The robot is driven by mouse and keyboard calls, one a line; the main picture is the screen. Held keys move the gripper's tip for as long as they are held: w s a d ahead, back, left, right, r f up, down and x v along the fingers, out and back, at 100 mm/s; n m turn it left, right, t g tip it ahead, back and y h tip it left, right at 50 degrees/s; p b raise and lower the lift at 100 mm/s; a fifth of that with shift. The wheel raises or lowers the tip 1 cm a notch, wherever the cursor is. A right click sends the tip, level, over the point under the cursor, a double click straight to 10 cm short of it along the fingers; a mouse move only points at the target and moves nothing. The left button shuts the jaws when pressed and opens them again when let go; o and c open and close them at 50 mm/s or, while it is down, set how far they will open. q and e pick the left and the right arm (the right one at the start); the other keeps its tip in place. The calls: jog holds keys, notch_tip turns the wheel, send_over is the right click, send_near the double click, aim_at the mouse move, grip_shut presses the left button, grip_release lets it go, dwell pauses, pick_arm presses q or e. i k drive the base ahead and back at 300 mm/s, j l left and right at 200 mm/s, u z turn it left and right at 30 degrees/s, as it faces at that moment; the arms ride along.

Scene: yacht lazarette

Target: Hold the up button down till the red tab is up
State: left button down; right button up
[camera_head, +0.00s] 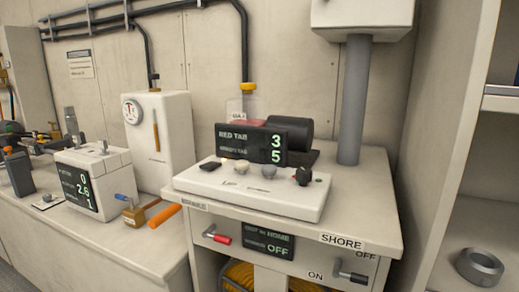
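A white control box (255,196) sits on the white cabinet top in the middle of the view. Its dark display (250,145) reads "RED TAB" 3, with a second, blurred tab line reading 5. Along the box top are a flat black piece (210,165), a cream button (242,167), a grey button (268,172) and a dark knob (303,176). A black cylinder (291,131) lies behind the display. Neither of my grippers is in view.
The cabinet front has a red-handled lever (217,237), another display (268,241) and a SHORE lever (350,273) between OFF and ON. A grey post (354,100) rises behind the box. A white meter box (90,177) stands left. A grey ring (480,267) lies right.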

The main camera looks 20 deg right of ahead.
aim_at(242, 165)
jog(key=z, duration=2.05)
jog(key=k+j, duration=0.35)
jog(key=k, duration=0.05)
